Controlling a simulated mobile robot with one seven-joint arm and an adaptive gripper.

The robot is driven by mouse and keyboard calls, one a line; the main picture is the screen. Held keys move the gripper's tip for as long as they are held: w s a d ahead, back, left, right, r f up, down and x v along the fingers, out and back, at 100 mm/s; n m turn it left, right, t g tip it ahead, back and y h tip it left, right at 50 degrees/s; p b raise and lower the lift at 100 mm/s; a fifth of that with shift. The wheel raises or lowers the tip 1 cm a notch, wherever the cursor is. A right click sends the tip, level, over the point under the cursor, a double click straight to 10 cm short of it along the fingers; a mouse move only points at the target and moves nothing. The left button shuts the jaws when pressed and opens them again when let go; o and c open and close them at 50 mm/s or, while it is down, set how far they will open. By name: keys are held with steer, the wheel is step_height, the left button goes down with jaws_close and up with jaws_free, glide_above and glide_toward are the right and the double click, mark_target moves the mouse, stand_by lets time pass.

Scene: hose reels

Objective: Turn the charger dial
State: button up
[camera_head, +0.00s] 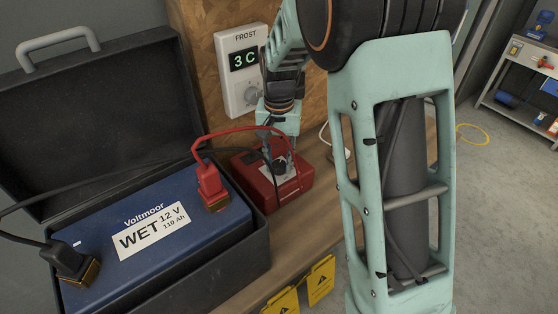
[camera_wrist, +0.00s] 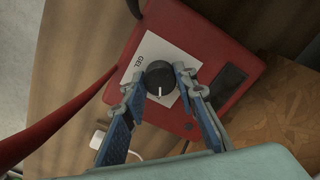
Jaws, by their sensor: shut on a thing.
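The charger is a red box (camera_head: 264,193) on the wooden bench, right of the battery case. In the wrist view the charger (camera_wrist: 212,52) fills the middle, with a white label (camera_wrist: 147,55) reading GEL. Its round black dial (camera_wrist: 160,75) sits on the label, with a white pointer line toward the bottom of that picture. My gripper (camera_wrist: 159,83) has a fingertip on each side of the dial and is shut on it. In the head view my gripper (camera_head: 279,153) reaches down onto the charger top, and its fingers partly hide the dial.
A blue battery (camera_head: 165,262) marked WET 12 V sits in an open black case (camera_head: 250,253) at left. A red clamp (camera_head: 210,185) and a black clamp (camera_head: 72,262) are on it, with cables. A FROST display (camera_head: 241,70) reads 3 C. Yellow tags (camera_head: 321,280) hang in front.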

mark_target(279, 164)
stand_by(0.4)
steer(key=o, duration=1.2)
steer(key=shift+c, duration=0.2)
step_height(279, 164, up, 12)
